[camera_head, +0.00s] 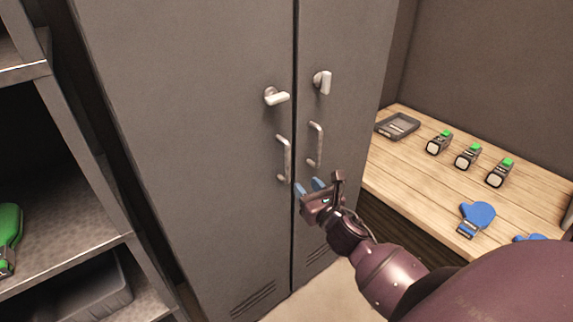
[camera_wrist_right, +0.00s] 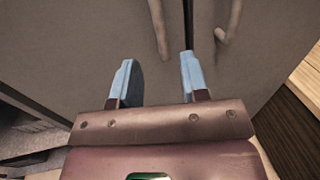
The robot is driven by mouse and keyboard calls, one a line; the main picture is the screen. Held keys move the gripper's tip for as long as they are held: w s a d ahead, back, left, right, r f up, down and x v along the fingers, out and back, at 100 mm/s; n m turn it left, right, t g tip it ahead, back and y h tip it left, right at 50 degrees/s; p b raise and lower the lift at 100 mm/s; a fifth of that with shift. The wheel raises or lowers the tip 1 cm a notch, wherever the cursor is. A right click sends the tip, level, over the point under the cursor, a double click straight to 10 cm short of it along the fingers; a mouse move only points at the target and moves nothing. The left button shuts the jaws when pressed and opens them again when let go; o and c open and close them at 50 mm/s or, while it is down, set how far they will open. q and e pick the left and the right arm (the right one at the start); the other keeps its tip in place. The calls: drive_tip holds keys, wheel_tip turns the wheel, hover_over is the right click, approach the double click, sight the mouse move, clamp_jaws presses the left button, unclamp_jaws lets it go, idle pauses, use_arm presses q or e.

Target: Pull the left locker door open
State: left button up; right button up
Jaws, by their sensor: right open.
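The grey locker has a left door (camera_head: 190,130) and a right door (camera_head: 345,60), and both look closed. The left door has a pale turn latch (camera_head: 277,97), which lies near horizontal, and a vertical bar handle (camera_head: 284,158). The right door's latch (camera_head: 322,82) points down, above its own bar handle (camera_head: 315,145). My right gripper (camera_head: 310,187) is open and empty, just below and right of the left handle. In the right wrist view the left handle (camera_wrist_right: 158,28) comes down between the blue fingertips (camera_wrist_right: 157,75), ahead of them. My left gripper is out of view.
A wooden bench (camera_head: 430,190) on the right holds a dark tray (camera_head: 398,126), several green-topped devices (camera_head: 468,156) and a blue paddle-shaped item (camera_head: 477,214). Open shelving (camera_head: 70,190) stands on the left with a green item (camera_head: 8,235) and a dark bin (camera_head: 95,285).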

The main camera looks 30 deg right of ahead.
sight(289, 167)
drive_tip(key=w, duration=0.7)
drive_tip(key=w+d, duration=0.1)
drive_tip(key=w, duration=0.3)
drive_tip(key=shift+c, duration=0.3)
clamp_jaws()
